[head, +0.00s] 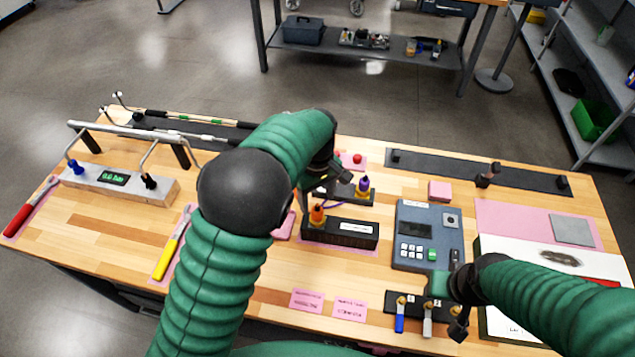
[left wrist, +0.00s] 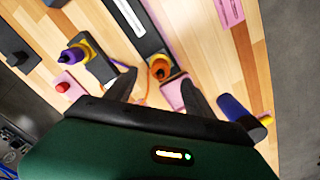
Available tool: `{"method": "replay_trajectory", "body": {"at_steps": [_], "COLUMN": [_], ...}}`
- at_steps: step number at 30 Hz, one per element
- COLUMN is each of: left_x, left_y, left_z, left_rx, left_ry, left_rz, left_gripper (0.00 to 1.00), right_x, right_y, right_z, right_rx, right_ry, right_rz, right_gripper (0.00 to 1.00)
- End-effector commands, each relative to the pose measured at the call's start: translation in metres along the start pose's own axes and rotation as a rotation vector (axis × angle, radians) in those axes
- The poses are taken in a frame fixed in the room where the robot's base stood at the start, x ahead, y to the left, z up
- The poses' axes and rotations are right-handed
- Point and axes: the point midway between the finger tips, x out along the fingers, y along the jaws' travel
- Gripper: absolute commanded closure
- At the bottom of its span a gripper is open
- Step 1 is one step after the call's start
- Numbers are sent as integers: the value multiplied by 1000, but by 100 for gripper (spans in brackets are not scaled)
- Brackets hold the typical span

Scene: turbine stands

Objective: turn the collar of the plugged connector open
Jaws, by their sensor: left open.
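An orange connector (head: 318,213) stands on a black labelled box (head: 345,234). A purple connector with a yellow base (head: 363,186) stands on a dark block behind it, and a thin purple cable runs near both. My left gripper (head: 337,180) is open and empty, above and between these connectors. In the left wrist view its fingers (left wrist: 158,93) are apart, with the orange connector (left wrist: 160,69) beyond the gap and the purple one (left wrist: 80,53) to the left. I cannot tell whether a finger touches either. My right gripper (head: 459,308) is by the front-right strip; its jaw state is unclear.
A blue-grey meter box (head: 428,236) stands right of the black box. Blue and white handles (head: 399,315) hang at a dark front strip. A gauge fixture (head: 118,180) and red and yellow tools lie left.

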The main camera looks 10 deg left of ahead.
Motion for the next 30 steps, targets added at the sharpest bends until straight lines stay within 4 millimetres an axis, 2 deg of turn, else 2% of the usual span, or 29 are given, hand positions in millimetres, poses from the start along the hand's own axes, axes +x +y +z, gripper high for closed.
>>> {"method": "replay_trajectory", "body": {"at_steps": [3,6,9,12,26,29,30], "left_x": [-34,-59,-76,-85,-88,-82,-75], "left_y": [1,1,2,1,1,-8,-17], "left_z": [-1,-1,-1,-1,-1,-2,-3], "left_rx": [0,-1,0,-1,-1,21,46], "left_ry": [4,2,2,1,0,0,2], "left_rz": [6,4,2,0,-1,7,15], "left_gripper": [38,38,38,38,38,38,38], "right_x": [7,9,10,11,10,13,15], "right_y": [0,0,0,0,0,0,0], "right_z": [2,2,2,3,2,3,4], "right_rx": [0,0,0,0,0,0,0], "right_ry": [0,0,0,0,0,0,0], "right_rz": [0,0,0,0,0,0,0], "right_gripper": [64,64,64,64,64,64,64]}}
